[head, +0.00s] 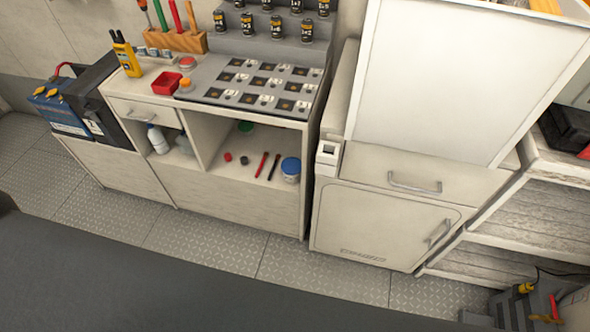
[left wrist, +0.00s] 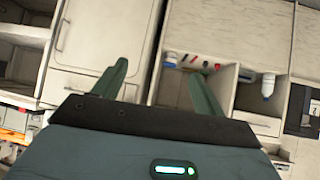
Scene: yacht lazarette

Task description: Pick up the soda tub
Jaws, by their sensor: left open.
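A small white tub with a blue lid (head: 290,169), which I take to be the soda tub, stands in the open cubby of the bench, at its right end. It also shows small in the left wrist view (left wrist: 171,58), beyond the fingers. My left gripper (left wrist: 158,70) is open and empty, its two green fingers apart. The tub lies well beyond the fingertips, with nothing touching it. Neither gripper is in the head view.
The cubby (head: 225,190) also holds a red item, a dark item, a red tool and a dark tool. White bottle (head: 157,139) stands in the left cubby. White cabinet (head: 385,215) stands right of the bench. The floor in front (head: 220,245) is clear.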

